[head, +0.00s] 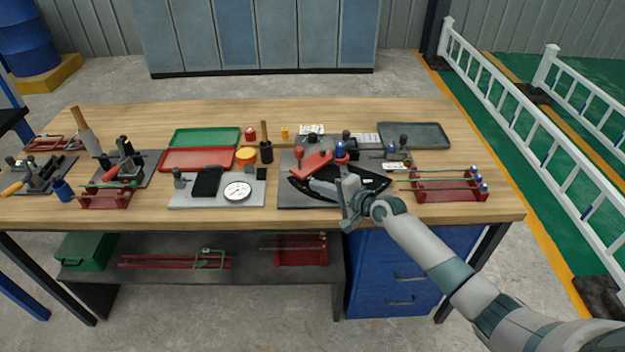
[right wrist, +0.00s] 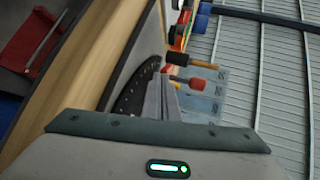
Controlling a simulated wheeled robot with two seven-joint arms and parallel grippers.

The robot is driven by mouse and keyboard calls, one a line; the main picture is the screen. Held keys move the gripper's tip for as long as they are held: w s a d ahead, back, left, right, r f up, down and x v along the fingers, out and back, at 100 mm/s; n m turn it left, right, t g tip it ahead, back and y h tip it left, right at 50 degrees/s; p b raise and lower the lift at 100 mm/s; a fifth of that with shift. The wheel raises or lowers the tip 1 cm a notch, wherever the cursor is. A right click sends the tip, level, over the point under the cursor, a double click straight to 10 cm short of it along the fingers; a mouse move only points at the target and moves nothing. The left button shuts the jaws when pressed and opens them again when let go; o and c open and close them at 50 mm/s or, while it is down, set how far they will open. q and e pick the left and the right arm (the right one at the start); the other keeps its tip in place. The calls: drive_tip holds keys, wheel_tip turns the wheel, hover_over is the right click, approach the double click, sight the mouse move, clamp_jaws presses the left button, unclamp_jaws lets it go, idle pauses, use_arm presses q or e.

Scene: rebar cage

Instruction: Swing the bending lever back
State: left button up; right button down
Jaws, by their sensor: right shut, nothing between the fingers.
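The rod bender stands at the right middle of the bench on a grey base plate (head: 290,201), with a black curved plate (head: 375,184) with holes. My right gripper (head: 316,185) is shut and empty, low over the curved plate just in front of the lever. I cannot tell whether it touches. My left gripper is out of view.
Left of the bender stands a plate with a dial gauge (head: 238,191). A red rack with rods (head: 448,186) stands at the right. Red (head: 197,160) and green (head: 206,137) trays and a dark grey tray (head: 415,135) lie behind. Bare wood shows along the front edge.

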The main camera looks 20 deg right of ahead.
drive_tip(key=shift+w+a, duration=0.35)
drive_tip(key=shift+w, duration=0.3)
drive_tip(key=shift+w+a, duration=0.3)
drive_tip(key=shift+w, duration=0.3)
